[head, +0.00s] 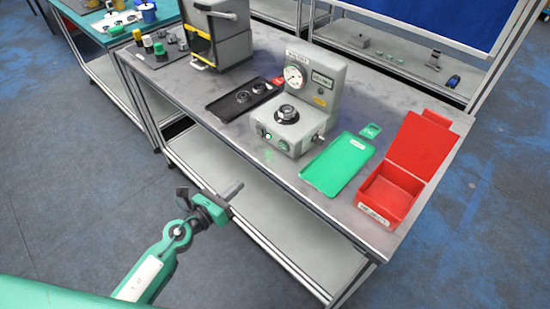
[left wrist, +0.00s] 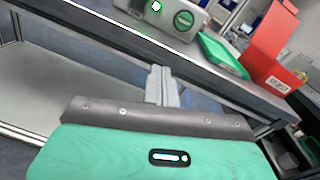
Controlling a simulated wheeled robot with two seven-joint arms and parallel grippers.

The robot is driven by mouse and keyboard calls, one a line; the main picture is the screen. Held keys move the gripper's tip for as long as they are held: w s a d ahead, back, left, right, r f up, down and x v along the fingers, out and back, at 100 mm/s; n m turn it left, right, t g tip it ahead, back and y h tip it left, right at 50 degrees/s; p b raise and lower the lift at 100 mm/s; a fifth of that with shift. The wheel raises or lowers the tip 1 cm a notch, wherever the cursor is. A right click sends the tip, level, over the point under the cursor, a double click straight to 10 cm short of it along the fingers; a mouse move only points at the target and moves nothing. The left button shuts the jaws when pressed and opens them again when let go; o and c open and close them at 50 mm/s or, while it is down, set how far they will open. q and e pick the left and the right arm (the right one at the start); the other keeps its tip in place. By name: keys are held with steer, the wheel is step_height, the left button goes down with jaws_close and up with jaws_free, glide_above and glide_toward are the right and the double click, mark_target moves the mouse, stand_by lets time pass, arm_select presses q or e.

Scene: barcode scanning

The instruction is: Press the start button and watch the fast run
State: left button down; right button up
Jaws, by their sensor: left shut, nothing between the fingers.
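A grey test machine (head: 305,95) with a round gauge and a small display stands on the table. A dark round part (head: 287,114) sits on top of its lower block. The left wrist view shows the bright lit button (left wrist: 156,6) and the green button (left wrist: 183,20) at the top. My left gripper (head: 234,190) is shut and empty, in front of the table's near edge, apart from the machine. Its closed fingers (left wrist: 162,85) point toward the machine. My right gripper is out of view.
A black tray (head: 222,107) with dark round parts lies left of the machine. A green tray (head: 335,165) and an open red bin (head: 390,197) lie to its right. The table's front edge (head: 250,170) lies between my gripper and the machine. A lower shelf (head: 270,235) runs beneath.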

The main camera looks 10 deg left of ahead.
arm_select(q)
steer(key=r+m, duration=0.1)
steer(key=d+r+m+h, duration=0.1)
steer(key=s+r+m, duration=0.1)
steer(key=r, duration=0.1)
steer(key=shift+d+r+m, duration=0.1)
steer(key=shift+d+m, duration=0.25)
steer(key=shift+m, duration=0.05)
steer(key=shift+w, duration=0.1)
steer(key=p, duration=0.2)
glide_toward(282, 148)
steer(key=x, duration=0.5)
steer(key=shift+w+d+r, duration=0.15)
steer(key=shift+w+d, duration=0.45)
steer(key=shift+w, duration=0.1)
steer(key=shift+w, duration=0.1)
